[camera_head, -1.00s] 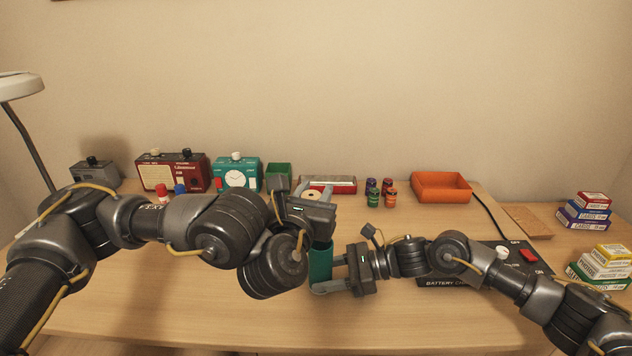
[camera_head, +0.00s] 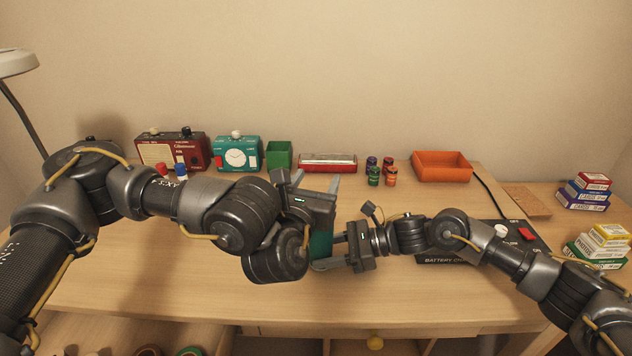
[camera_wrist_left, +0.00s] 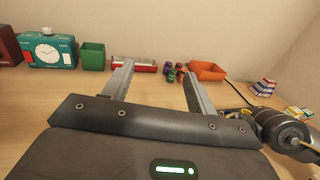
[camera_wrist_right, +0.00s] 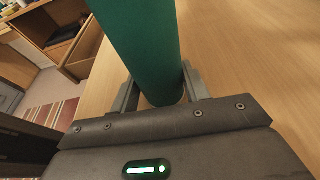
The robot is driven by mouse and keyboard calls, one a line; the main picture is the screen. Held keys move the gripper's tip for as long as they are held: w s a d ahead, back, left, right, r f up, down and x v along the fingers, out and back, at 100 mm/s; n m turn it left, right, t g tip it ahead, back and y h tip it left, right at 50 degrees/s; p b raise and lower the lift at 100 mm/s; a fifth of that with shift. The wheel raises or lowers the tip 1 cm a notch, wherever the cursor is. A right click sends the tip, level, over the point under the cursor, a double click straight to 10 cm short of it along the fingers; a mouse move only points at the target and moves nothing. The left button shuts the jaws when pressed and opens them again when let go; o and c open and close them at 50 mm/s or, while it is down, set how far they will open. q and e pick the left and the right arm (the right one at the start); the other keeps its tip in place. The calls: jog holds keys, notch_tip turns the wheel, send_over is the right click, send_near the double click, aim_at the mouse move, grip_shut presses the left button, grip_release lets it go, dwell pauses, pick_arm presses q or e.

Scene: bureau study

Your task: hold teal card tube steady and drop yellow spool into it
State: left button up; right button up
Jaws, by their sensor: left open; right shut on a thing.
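The teal card tube (camera_head: 320,244) stands upright near the front of the desk, and it fills the top of the right wrist view (camera_wrist_right: 140,45). My right gripper (camera_head: 327,251) is shut around its side. My left gripper (camera_head: 316,183) is above the tube, with its fingers apart and nothing between them; the left wrist view also shows the empty gap (camera_wrist_left: 157,72). The tube's mouth is hidden behind my left gripper. The yellow spool is not visible in any view now, and I cannot see inside the tube.
A black battery charger (camera_head: 470,250) lies right of the tube under my right arm. The front desk is clear.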

pick_arm(q)
jog(key=shift+s, duration=0.1)
jog(key=shift+s+a+f, duration=0.1)
jog(key=shift+s+f, duration=0.1)
jog(key=shift+s, duration=0.45)
jog(key=v, duration=0.6)
jog(key=shift+r, duration=0.25)
dwell(0.6)
pick_arm(e)
jog(key=o, duration=0.8)
jog(key=shift+o, duration=0.2)
jog(key=shift+d, duration=0.1)
jog(key=v, duration=1.2)
